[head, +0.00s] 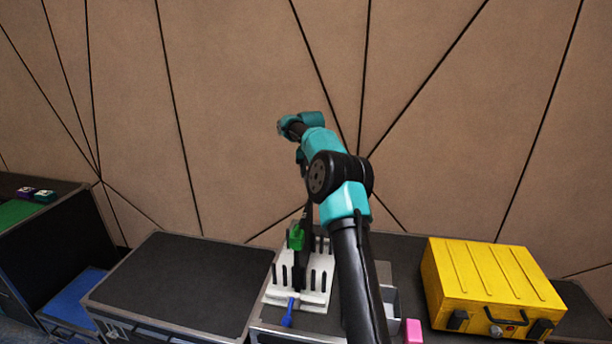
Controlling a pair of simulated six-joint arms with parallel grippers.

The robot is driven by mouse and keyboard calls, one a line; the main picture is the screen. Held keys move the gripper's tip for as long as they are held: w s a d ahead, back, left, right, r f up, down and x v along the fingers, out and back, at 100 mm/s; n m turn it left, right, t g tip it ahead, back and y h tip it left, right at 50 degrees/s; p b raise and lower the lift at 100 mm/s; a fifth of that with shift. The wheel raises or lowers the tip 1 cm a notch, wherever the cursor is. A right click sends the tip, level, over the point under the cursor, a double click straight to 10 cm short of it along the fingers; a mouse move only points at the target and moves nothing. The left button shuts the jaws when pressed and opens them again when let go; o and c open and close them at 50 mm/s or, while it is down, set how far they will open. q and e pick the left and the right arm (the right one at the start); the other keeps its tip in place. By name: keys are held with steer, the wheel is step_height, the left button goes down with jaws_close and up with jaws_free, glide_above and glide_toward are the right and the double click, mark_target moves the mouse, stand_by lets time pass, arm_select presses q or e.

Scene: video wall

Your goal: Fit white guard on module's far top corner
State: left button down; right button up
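One of my arms, the right one, comes in from the bottom and bends over at the top. Its gripper end (300,272) points down at a white slotted rack (318,298) with several black uprights. The fingertips are too small and dark to read. A green piece (296,238) shows against the gripper end; I cannot tell whether it is held or stands in the rack. No separate white guard can be made out, and no module can be told for sure. My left gripper is not in view.
A blue-handled item (288,313) is at the rack's front edge. A grey bin (391,302) and a pink block (413,331) are right of my arm. A yellow case (488,282) stands farther right. A dark, bare-topped cabinet (180,285) is at left. A panelled wall rises behind.

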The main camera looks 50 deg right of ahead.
steer(key=shift+f, duration=2.4)
steer(key=shift+f, duration=0.1)
steer(key=shift+f, duration=1.75)
steer(key=shift+f, duration=0.5)
stand_by(0.3)
steer(key=o, duration=1.1)
steer(key=shift+c, duration=0.2)
steer(key=shift+o, duration=0.2)
